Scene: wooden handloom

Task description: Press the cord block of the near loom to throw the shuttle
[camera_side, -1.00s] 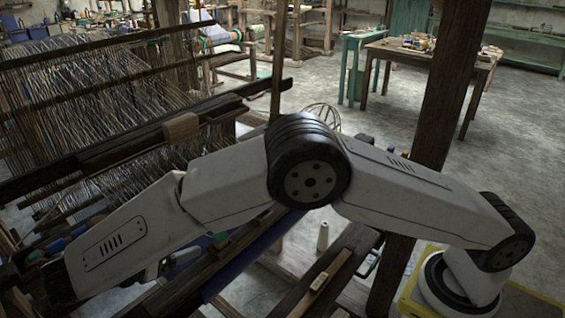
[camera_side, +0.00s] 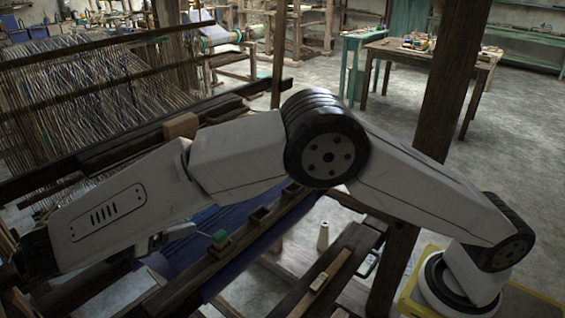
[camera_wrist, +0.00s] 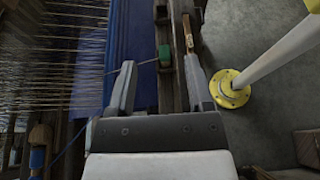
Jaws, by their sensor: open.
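The near loom fills the left of the side view, with pale warp threads (camera_side: 95,85) and a dark blue cloth (camera_side: 262,240). A tan wooden block (camera_side: 181,125) sits on its long dark beam (camera_side: 130,150), just above my forearm. A small green piece (camera_side: 219,238) sits on the lower rail, and it also shows in the wrist view (camera_wrist: 165,52) with a thin cord at its left. I cannot tell for sure which is the cord block. My gripper (camera_wrist: 159,68) is open and empty, its fingertips just short of the green piece.
A dark post (camera_side: 446,90) stands right of the loom, behind my arm. A bench (camera_side: 335,270) with a white cone (camera_side: 323,236) behind it is near the front. A yellow-footed pole (camera_wrist: 228,88) stands right of my gripper. Open floor lies beyond.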

